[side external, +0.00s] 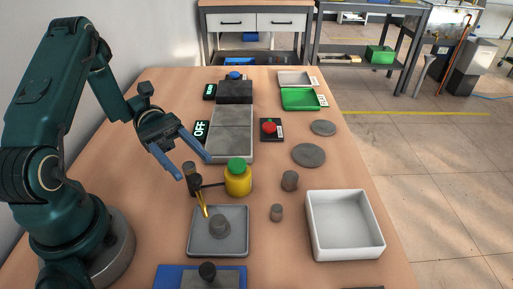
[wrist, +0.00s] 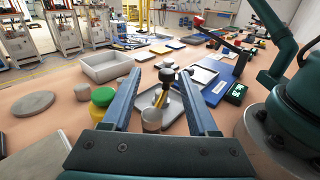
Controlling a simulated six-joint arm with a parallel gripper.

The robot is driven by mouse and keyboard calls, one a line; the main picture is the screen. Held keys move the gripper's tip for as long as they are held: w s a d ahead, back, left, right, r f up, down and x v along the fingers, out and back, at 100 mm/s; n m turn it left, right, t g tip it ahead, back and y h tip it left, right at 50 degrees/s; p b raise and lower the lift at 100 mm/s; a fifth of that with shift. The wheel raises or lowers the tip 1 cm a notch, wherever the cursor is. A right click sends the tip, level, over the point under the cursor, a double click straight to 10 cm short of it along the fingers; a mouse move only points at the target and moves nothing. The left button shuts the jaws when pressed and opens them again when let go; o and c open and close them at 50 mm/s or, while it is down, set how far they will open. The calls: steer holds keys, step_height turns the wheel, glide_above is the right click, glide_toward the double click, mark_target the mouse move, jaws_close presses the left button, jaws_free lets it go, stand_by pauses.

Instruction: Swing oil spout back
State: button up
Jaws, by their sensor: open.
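The yellow oil can (side external: 238,181) with a green cap stands mid-table. A dark arm runs left from it to the oil spout, whose dark knob (side external: 190,169) stands upright above a gold nozzle (side external: 203,205). The nozzle points down over the grey tray (side external: 241,216), close to a grey cylinder (side external: 219,228) in it. My gripper (side external: 195,169) is open and empty, its fingertips close to the knob. In the wrist view the knob (wrist: 167,75) shows between the two fingers (wrist: 158,77); I cannot tell whether it lies fully between the tips.
A white bin (side external: 345,253) stands at the right, with small grey cylinders (side external: 290,180) and discs (side external: 309,155) behind. A grey heater plate (side external: 233,121), an OFF display (side external: 201,129) and a red button box (side external: 270,129) lie farther back. A blue board (side external: 172,278) is in front.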

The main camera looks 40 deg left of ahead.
steer(key=shift+d+r+m+g+y, duration=0.45)
steer(key=shift+r+m+g+y, duration=0.05)
steer(key=shift+r+m, duration=0.2)
steer(key=shift+s+d+r+m+g+y, duration=0.15)
steer(key=shift+d+r+m+g+y, duration=0.35)
steer(key=shift+r+m, duration=0.15)
steer(key=shift+s+d+r+m+g+y, duration=0.25)
steer(key=shift+d+r+m+y, duration=0.1)
steer(key=shift+m+y, duration=0.25)
steer(key=shift+s+d+r+m+g+y, duration=0.25)
steer(key=shift+d+m+y, duration=0.1)
steer(key=shift+m+y, duration=0.2)
steer(key=s+r+m+t+y, duration=0.45)
steer(key=m+t+y, duration=0.45)
steer(key=m+y, duration=0.3)
steer(key=w+a+m+t+y, duration=0.1)
steer(key=w+a+m+y, duration=0.4)
steer(key=w+a+m, duration=0.45)
steer(key=w+d+f+m, duration=0.1)
steer(key=d+m, duration=0.2)
steer(key=m, duration=0.1)
steer(key=w+d+f+m+t, duration=0.1)
steer(key=d+m, duration=0.3)
steer(key=w+d+f+m+t, duration=0.1)
steer(key=d+m, duration=0.3)
steer(key=shift+w+f, duration=0.2)
steer(key=shift+w, duration=0.15)
steer(key=shift+f, duration=0.95)
steer(key=shift+r, duration=2.95)
